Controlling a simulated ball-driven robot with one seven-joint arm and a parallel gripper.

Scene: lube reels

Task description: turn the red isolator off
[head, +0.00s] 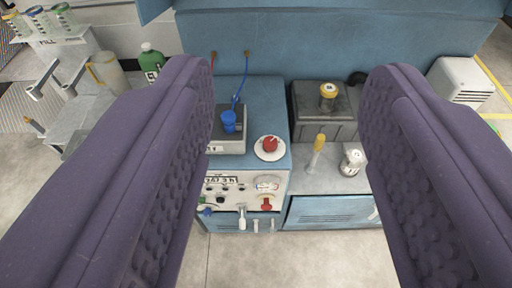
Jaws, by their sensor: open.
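A red knob (270,144) on a round white plate sits on top of the blue cabinet (263,100), near its front right corner; it looks like the red isolator. A smaller red handle (266,204) is on the cabinet's white front panel, under a gauge. Which way the knob is set is too small to tell. My gripper (290,78) is open, its two purple padded fingers wide apart at left and right of the picture. Nothing is between the pads, and the knob shows in the gap, apart from both fingers.
A grey box with a blue cup (229,121) stands left of the knob. Right of it are a yellow-handled tool (316,152), a white jar (352,159) and a dark case (312,120). A green bottle (151,62) is at left. Bare floor lies in front.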

